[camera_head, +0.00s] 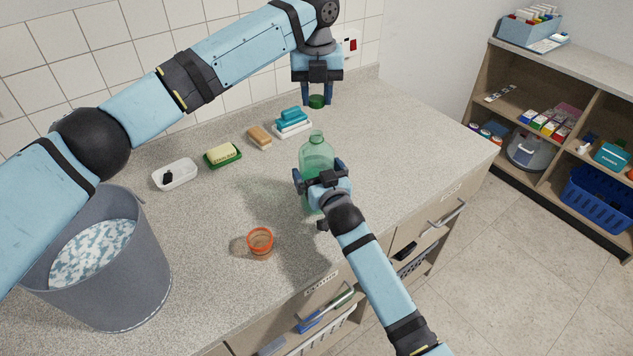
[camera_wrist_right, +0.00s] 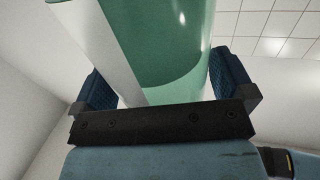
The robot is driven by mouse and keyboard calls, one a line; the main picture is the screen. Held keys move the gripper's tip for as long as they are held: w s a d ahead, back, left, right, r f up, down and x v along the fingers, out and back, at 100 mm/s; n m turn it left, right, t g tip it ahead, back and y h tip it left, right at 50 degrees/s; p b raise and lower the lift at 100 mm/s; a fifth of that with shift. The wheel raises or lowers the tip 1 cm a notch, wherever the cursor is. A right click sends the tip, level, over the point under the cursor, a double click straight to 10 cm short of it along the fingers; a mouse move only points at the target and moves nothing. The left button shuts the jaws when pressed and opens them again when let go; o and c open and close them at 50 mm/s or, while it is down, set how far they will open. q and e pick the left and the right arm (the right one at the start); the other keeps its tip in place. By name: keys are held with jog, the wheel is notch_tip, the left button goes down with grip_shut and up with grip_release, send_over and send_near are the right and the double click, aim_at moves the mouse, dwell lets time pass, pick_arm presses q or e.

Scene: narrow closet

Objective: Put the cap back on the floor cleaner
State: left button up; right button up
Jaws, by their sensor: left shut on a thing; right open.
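The floor cleaner is a translucent green bottle (camera_head: 316,152) standing upright on the speckled counter; its neck is uncovered. It also fills the top of the right wrist view (camera_wrist_right: 180,45), where a white label shows on its side. The green cap (camera_head: 317,101) is held in my left gripper (camera_head: 317,97), above and slightly behind the bottle's neck in the head view, apart from it. My right gripper (camera_head: 319,178) is open, with its fingers on both sides of the bottle's body. In the right wrist view its fingers (camera_wrist_right: 163,88) flank the bottle.
An orange-rimmed cup (camera_head: 260,240) stands front left of the bottle. A white dish (camera_head: 176,174), a sponge on a green tray (camera_head: 222,154), a tan block (camera_head: 259,137) and blue items on a white tray (camera_head: 292,130) line the wall. A grey bucket (camera_head: 140,262) stands left. The counter's right is clear.

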jog(key=c, duration=1.1)
pick_arm(q)
jog(key=shift+f, duration=2.5)
jog(key=shift+f, duration=0.1)
jog(key=shift+f, duration=0.8)
jog(key=shift+f, duration=0.55)
pick_arm(e)
jog(key=c, duration=0.4)
jog(key=shift+c, duration=0.2)
pick_arm(q)
jog(key=m, duration=0.9)
jog(key=shift+m, duration=0.4)
